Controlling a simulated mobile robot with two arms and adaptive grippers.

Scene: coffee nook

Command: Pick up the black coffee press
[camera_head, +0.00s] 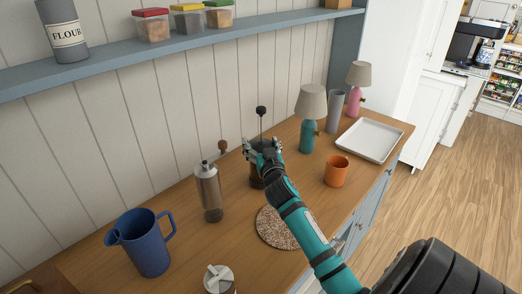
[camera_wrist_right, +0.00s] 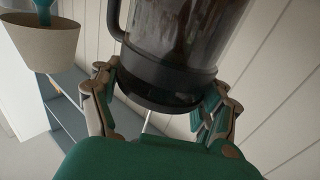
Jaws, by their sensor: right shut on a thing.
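The black coffee press (camera_head: 257,176) is near the wall on the wooden counter, its black plunger knob sticking up and its body mostly hidden behind my right gripper (camera_head: 262,148). In the right wrist view, the press (camera_wrist_right: 172,45) shows as a dark glass body with a black base band and a handle at its left. The fingers of my right gripper (camera_wrist_right: 160,105) are on both sides of its lower band, shut on it. I cannot tell whether the press touches the counter. My left gripper is not in view.
A grey-brown grinder (camera_head: 208,190) stands left of the press and a blue pitcher (camera_head: 146,245) farther left. A round cork mat (camera_head: 276,230) lies in front. Right are a teal lamp (camera_head: 309,112), an orange cup (camera_head: 337,172) and a white tray (camera_head: 370,139). A shelf (camera_head: 120,51) runs above.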

